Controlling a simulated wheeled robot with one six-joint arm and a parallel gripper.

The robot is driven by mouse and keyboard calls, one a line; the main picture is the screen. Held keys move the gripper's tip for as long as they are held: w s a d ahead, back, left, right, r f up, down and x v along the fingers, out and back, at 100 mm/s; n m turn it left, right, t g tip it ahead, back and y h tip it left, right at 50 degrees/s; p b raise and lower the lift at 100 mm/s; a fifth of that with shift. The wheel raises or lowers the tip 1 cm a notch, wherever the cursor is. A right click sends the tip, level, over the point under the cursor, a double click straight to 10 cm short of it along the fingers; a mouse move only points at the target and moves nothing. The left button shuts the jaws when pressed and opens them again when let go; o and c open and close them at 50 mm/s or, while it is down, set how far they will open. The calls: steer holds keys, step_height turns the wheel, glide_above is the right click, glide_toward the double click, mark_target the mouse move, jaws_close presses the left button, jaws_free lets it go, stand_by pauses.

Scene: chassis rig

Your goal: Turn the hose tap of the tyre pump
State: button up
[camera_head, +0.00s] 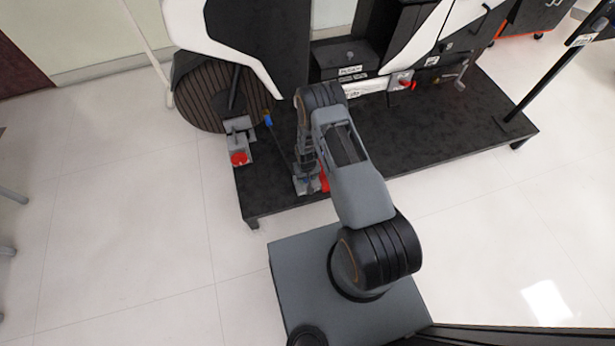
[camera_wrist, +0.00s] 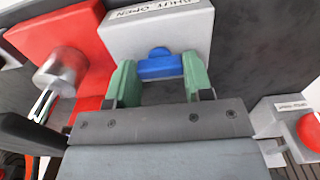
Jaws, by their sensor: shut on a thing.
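The blue hose tap handle (camera_wrist: 158,66) shows in the wrist view on a light grey block (camera_wrist: 158,35) with a label that seems to read "SHUT" and "OPEN". My gripper (camera_wrist: 160,76) has its two green fingers on either side of the blue handle, shut on it. In the head view my gripper (camera_head: 306,184) is low at the front edge of the black platform. The tap handle itself is hidden there behind my arm.
A red block (camera_wrist: 70,40) with a silver cylinder is beside the tap, left in the wrist view. A grey box with a red button (camera_head: 239,158) stands on the black platform (camera_head: 285,205). A blue-tipped lever (camera_head: 267,117) is close to my arm.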

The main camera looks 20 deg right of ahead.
steer(key=shift+d, duration=0.15)
steer(key=shift+c, duration=1.1)
steer(key=n+b, duration=0.2)
steer(key=n, duration=0.3)
steer(key=shift+n+b, duration=0.5)
steer(key=shift+n, duration=1.8)
